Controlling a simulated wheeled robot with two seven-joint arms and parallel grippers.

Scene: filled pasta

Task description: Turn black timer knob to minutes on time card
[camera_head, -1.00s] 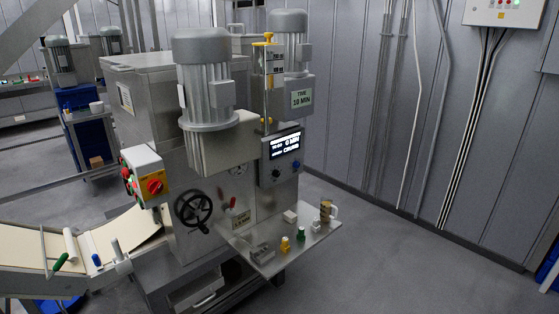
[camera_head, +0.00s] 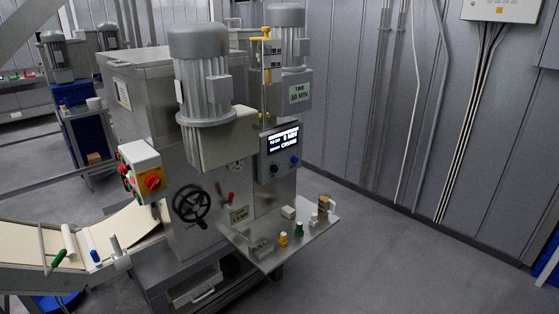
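The timer panel (camera_head: 280,150) is a dark box on the right face of the pasta machine. Its lit display reads what looks like 0 MIN, with smaller text around it. A black knob (camera_head: 274,169) sits at the lower left under the display, and a blue knob (camera_head: 294,161) sits to its right. Neither of my grippers is in view.
A metal shelf (camera_head: 303,238) juts out below the panel and holds several small items, including a yellow one (camera_head: 283,239) and a green one (camera_head: 299,229). A black handwheel (camera_head: 190,205) is on the machine's front. The floor to the right is clear.

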